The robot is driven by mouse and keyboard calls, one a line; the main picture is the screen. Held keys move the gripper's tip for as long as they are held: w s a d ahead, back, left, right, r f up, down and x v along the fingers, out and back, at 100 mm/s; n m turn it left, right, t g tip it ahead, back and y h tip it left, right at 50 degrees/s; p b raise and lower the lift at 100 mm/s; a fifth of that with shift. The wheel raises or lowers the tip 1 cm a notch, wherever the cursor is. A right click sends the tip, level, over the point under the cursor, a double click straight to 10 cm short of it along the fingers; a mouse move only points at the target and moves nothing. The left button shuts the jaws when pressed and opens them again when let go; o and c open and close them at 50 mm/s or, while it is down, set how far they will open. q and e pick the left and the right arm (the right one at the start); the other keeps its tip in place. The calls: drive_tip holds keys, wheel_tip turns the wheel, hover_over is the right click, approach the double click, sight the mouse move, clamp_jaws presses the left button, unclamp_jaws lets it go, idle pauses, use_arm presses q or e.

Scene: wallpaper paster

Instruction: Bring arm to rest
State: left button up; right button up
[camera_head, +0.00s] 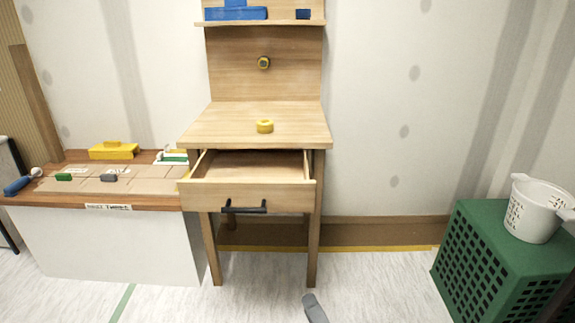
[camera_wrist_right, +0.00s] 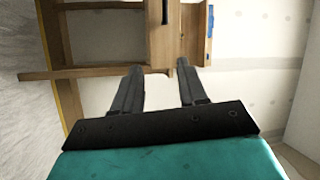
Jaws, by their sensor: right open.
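My right gripper (camera_wrist_right: 159,65) is open in the right wrist view, with its two dark fingers apart and nothing between them. In the head view only a grey tip of it (camera_head: 315,308) shows at the bottom edge, below and in front of the wooden desk (camera_head: 255,122). The desk's drawer (camera_head: 252,196) is pulled open, and its black handle (camera_head: 244,208) is clear of the gripper. The drawer front (camera_wrist_right: 160,40) also shows beyond the fingers in the wrist view, turned sideways. My left gripper is in neither view.
A workbench (camera_head: 125,202) with small tools stands on the left. A white basket (camera_head: 535,212) sits on a green crate (camera_head: 500,265) at the right. The floor (camera_head: 375,285) between desk and crate is clear.

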drive_tip(key=d+f+n+g, duration=0.1)
drive_tip(key=d+f+n, duration=0.1)
drive_tip(key=d, duration=0.6)
drive_tip(key=d+f+n+g, duration=0.1)
drive_tip(key=d+f+n, duration=0.1)
drive_tip(key=d, duration=0.5)
drive_tip(key=s+d+n+g+h, duration=0.1)
drive_tip(key=s+n+g+h, duration=0.45)
drive_tip(key=s+n, duration=0.85)
drive_tip(key=w+a+r+m, duration=0.1)
drive_tip(key=a+r+m, duration=0.2)
drive_tip(key=a+m, duration=0.35)
use_arm(q)
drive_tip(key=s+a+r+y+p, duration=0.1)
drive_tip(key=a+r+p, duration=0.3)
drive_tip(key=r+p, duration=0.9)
drive_tip(key=p, duration=0.6)
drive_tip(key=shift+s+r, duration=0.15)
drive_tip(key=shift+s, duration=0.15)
use_arm(e)
wheel_tip(320, 180, up, 12)
drive_tip(key=s+d+n, duration=0.1)
drive_tip(key=s+d, duration=0.1)
drive_tip(key=d, duration=0.1)
drive_tip(key=shift+r+n, duration=0.2)
drive_tip(key=shift+n, duration=0.15)
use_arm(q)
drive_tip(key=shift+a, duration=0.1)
use_arm(e)
drive_tip(key=shift+h, duration=0.25)
